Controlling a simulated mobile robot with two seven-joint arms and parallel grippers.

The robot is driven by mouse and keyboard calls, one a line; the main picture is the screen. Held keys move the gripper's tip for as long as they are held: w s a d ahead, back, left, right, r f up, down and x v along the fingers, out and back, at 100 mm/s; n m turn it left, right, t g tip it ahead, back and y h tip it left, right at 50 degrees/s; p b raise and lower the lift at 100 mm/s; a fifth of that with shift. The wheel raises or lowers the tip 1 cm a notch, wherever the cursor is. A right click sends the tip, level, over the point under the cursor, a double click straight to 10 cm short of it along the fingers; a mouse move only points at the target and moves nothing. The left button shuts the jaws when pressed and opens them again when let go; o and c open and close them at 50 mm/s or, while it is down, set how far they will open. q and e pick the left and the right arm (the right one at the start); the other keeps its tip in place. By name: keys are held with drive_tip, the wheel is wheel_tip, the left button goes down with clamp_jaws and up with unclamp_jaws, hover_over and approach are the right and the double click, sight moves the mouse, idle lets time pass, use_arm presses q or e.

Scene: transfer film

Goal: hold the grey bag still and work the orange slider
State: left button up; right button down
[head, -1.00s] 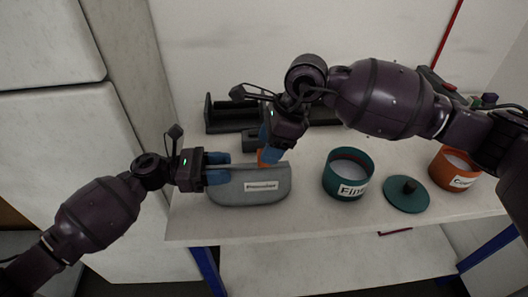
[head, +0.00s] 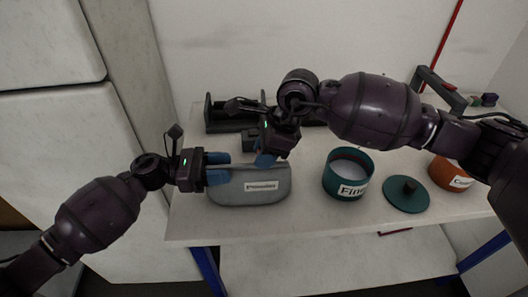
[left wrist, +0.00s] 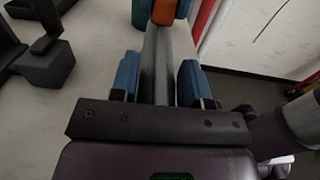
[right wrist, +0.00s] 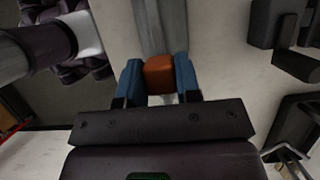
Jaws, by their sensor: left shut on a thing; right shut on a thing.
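The grey bag (head: 250,190) stands near the front edge of the table with a white label on its front. My left gripper (head: 217,168) is shut on the left end of the bag's top; the left wrist view shows the bag's top (left wrist: 157,60) between its blue fingers. My right gripper (head: 266,158) is shut on the orange slider (right wrist: 159,75), which sits between its fingers on the bag's top edge. The slider also shows at the top of the left wrist view (left wrist: 165,10). In the head view the right fingers mostly hide it.
A teal pot (head: 362,179) with a label stands right of the bag, with a teal lid (head: 402,197) beside it. An orange pot (head: 440,176) is farther right, partly behind my arm. A dark rack (head: 226,118) stands behind the bag.

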sight(244, 164)
drive_tip(key=shift+a, duration=1.65)
drive_tip(key=c, duration=0.8)
unclamp_jaws()
drive_tip(key=shift+d, duration=0.1)
drive_tip(key=v, duration=1.2)
use_arm(q)
drive_tip(key=o, duration=1.2)
drive_tip(key=shift+a, duration=0.1)
